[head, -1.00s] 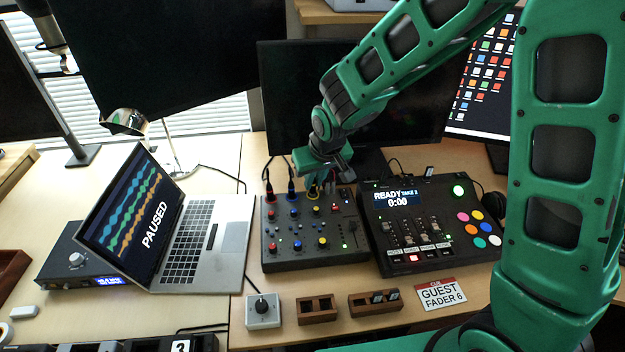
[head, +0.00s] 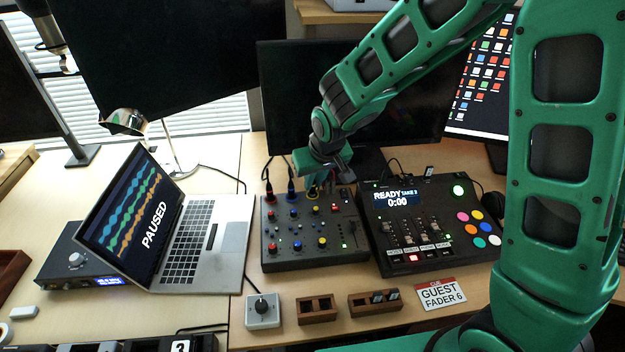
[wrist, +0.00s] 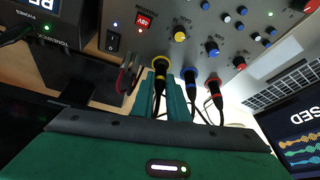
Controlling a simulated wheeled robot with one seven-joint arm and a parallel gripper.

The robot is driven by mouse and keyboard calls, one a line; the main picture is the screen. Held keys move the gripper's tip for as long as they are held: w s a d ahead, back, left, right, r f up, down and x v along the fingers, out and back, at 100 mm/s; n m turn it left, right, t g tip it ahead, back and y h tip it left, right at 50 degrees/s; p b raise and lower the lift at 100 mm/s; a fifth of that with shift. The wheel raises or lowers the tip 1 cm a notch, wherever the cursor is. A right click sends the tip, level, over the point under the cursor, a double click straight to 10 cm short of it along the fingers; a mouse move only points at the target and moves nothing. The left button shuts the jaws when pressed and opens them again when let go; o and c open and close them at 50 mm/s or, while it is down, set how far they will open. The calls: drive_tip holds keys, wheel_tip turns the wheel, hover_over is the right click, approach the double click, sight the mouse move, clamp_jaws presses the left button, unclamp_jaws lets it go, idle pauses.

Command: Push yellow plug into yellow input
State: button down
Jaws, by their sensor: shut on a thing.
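The yellow plug (wrist: 160,75) is between my gripper's (wrist: 160,90) two green fingers in the wrist view, with its black cable running back between them. My gripper is shut on it. The plug's front end is at the yellow-ringed input on the edge of the mixer (head: 300,258); I cannot tell how deep it sits. In the head view my gripper (head: 320,185) is at the mixer's back edge and mostly hides the plug and the input.
A blue plug (wrist: 190,78) and a red plug (wrist: 213,88) sit in the mixer beside the yellow one, their cables close to my fingers. A dark monitor (head: 285,110) stands behind the mixer. A recorder console (head: 440,240) is at right, an open laptop (head: 215,240) at left.

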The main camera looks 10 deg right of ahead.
drive_tip(key=shift+f, duration=0.35)
drive_tip(key=c, duration=1.6)
unclamp_jaws()
drive_tip(key=shift+c, duration=0.2)
drive_tip(key=v, duration=1)
drive_tip(key=shift+s+r, duration=0.15)
drive_tip(key=shift+r, duration=0.1)
